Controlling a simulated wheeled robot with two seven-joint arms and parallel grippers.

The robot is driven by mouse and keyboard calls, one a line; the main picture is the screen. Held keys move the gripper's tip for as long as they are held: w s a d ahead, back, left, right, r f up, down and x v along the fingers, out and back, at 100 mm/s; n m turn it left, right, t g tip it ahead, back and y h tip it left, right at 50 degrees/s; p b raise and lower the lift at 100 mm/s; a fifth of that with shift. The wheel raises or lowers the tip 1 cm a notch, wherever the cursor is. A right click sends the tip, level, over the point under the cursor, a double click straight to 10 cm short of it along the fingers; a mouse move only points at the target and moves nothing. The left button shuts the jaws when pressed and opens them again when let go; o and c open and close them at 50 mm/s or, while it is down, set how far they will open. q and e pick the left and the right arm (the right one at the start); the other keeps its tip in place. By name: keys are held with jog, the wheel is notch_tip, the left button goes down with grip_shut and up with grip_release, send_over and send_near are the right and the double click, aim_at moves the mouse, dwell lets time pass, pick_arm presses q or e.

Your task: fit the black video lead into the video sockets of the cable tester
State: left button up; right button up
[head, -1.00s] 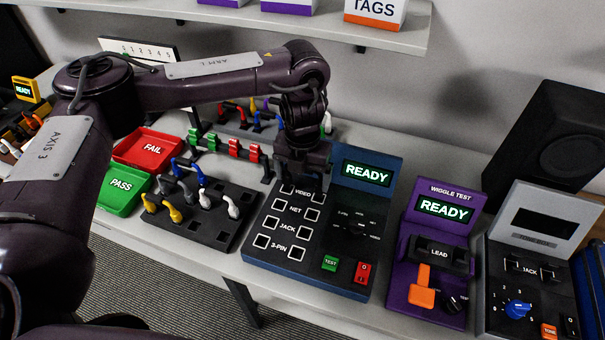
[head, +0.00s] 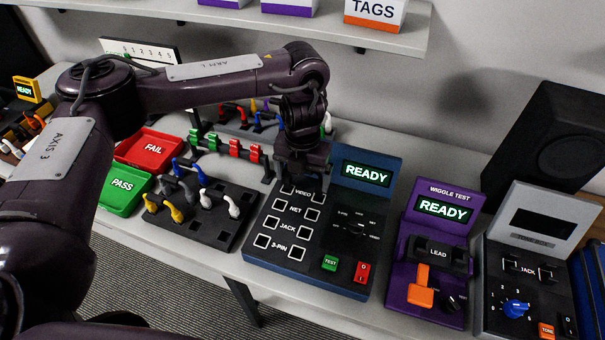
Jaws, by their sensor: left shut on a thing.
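The blue cable tester (head: 324,230) stands mid-bench, its screen (head: 366,174) reading READY. Its VIDEO sockets (head: 303,193) are the top row, above NET, JACK and 3-PIN. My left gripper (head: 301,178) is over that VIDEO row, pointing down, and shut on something. What it holds is mostly hidden by the gripper and wrist, so I cannot tell whether it is the black video lead or whether it touches the sockets. The black video lead does not show clearly elsewhere. My right gripper is not in view.
Left of the tester lies a black holder (head: 222,238) with grey, blue, white and yellow leads. Beyond are a red FAIL tray (head: 150,150), a green PASS tray (head: 118,197) and a rack with green and red clips (head: 235,149). A purple wiggle tester (head: 432,270) stands right.

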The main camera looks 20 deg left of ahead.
pick_arm(q)
jog(key=shift+f+b, duration=0.3)
jog(key=shift+f, duration=0.2)
dwell(0.7)
jog(key=shift+f, duration=0.45)
dwell(0.6)
jog(key=o, duration=0.8)
jog(key=shift+c, duration=0.2)
jog(key=shift+r, duration=0.15)
notch_tip(320, 180, up, 8)
jog(key=p, duration=0.8)
